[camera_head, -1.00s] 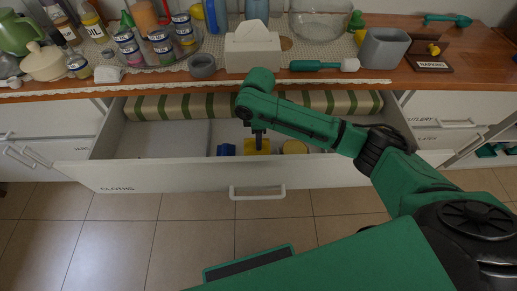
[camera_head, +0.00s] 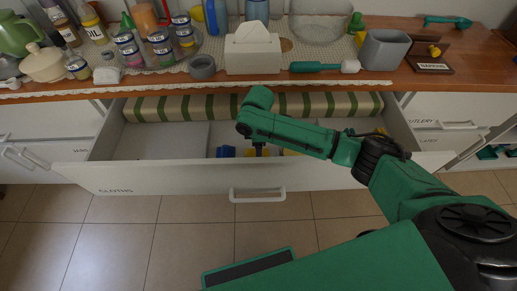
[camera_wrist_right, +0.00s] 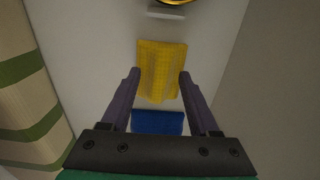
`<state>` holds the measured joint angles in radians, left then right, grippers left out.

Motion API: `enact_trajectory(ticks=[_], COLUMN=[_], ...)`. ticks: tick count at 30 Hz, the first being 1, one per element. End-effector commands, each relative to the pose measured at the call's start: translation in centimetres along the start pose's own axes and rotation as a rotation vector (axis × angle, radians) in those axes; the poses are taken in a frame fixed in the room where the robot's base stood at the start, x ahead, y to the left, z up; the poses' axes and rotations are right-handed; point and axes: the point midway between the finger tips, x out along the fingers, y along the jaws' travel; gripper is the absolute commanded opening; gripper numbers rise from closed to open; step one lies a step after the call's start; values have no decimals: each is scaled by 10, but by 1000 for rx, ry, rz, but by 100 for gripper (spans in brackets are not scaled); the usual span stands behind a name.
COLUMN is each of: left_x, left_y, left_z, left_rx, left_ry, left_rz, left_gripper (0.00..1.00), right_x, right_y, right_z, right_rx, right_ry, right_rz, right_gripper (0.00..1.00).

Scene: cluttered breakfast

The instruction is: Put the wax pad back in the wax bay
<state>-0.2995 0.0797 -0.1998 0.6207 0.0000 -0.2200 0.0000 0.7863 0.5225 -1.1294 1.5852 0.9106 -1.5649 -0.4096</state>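A yellow ribbed pad (camera_wrist_right: 160,70) lies on the floor of the open drawer, between my right gripper's fingertips in the wrist view. My right gripper (camera_wrist_right: 158,75) is open, with one finger on each side of the pad; I cannot tell if they touch it. A blue pad (camera_wrist_right: 157,122) lies beside the yellow one, closer to my palm. In the head view my right gripper (camera_head: 258,151) reaches down into the drawer and mostly hides the yellow pad; the blue pad (camera_head: 226,151) shows to its left. No bay labelled wax is readable. My left gripper is not in view.
The drawer front (camera_head: 170,177), marked CLOTHS, stands close in front of the gripper. A green-striped roll (camera_head: 200,106) lies along the drawer's back. A round gold-rimmed thing (camera_wrist_right: 180,2) and a small white strip (camera_wrist_right: 167,13) lie beyond the yellow pad. The counter above is cluttered.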

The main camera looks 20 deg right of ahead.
Motion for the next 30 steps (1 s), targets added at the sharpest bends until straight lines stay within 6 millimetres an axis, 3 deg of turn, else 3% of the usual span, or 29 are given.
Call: enact_trajectory(ticks=[5,12,16,20,30], left_x=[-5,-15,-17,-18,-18], left_y=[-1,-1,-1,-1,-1], left_z=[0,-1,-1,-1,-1], left_rx=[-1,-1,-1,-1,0], left_ry=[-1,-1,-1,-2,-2], left_rz=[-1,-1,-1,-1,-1], left_gripper=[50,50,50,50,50], right_x=[-22,-88,-113,-123,-123], right_y=[1,1,1,0,0], right_z=[0,-1,-1,0,0], right_rx=[0,0,0,1,1], right_ry=[2,3,2,1,1], right_rz=[1,3,1,0,-1], right_gripper=[61,61,61,61,61])
